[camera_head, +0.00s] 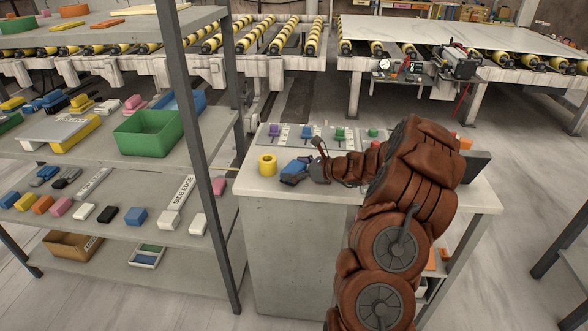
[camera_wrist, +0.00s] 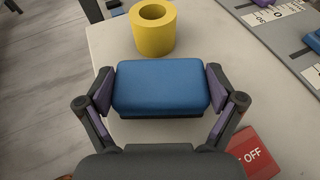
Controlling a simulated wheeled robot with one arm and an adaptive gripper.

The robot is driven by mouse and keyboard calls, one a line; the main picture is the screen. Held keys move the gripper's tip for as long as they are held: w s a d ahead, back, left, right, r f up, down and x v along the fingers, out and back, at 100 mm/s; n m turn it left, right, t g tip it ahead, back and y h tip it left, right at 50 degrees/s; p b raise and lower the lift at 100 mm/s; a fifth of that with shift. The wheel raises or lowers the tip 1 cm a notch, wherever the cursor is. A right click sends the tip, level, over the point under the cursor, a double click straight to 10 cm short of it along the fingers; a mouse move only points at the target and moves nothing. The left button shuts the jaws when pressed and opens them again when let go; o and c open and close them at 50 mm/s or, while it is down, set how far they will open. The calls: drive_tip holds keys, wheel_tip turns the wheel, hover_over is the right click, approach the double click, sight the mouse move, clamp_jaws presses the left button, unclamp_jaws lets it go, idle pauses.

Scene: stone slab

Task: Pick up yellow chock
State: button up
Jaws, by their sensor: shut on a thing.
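My gripper (camera_wrist: 160,92) is shut on a blue block (camera_wrist: 160,87) with rounded edges and a dark underside; a finger presses each short side. In the head view the blue block (camera_head: 291,178) is at the left end of the grey worktop, and my gripper (camera_head: 305,172) reaches it from the right. I cannot tell whether the block touches the worktop. A yellow hollow cylinder (camera_head: 267,167) stands upright on the worktop, left of the block. In the wrist view the yellow cylinder (camera_wrist: 153,46) is just beyond the block, apart from it. I see no yellow thing in my fingers.
The worktop (camera_head: 255,188) has a row of coloured pieces on a marked strip (camera_head: 297,143) along its back. A red sign (camera_wrist: 255,152) lies near my right finger. A shelf rack with a green bin (camera_head: 150,140) and several blocks stands left. Roller conveyors are behind.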

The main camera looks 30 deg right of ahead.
drive_tip(key=shift+f, duration=0.3)
drive_tip(key=o, duration=0.7)
drive_tip(key=shift+s+r, duration=0.15)
drive_tip(key=shift+r, duration=0.05)
drive_tip(key=b+v, duration=0.1)
drive_tip(key=v, duration=1)
drive_tip(key=shift+s+d+b, duration=0.1)
drive_tip(key=shift+s+b, duration=0.2)
drive_tip(key=shift+b, duration=0.1)
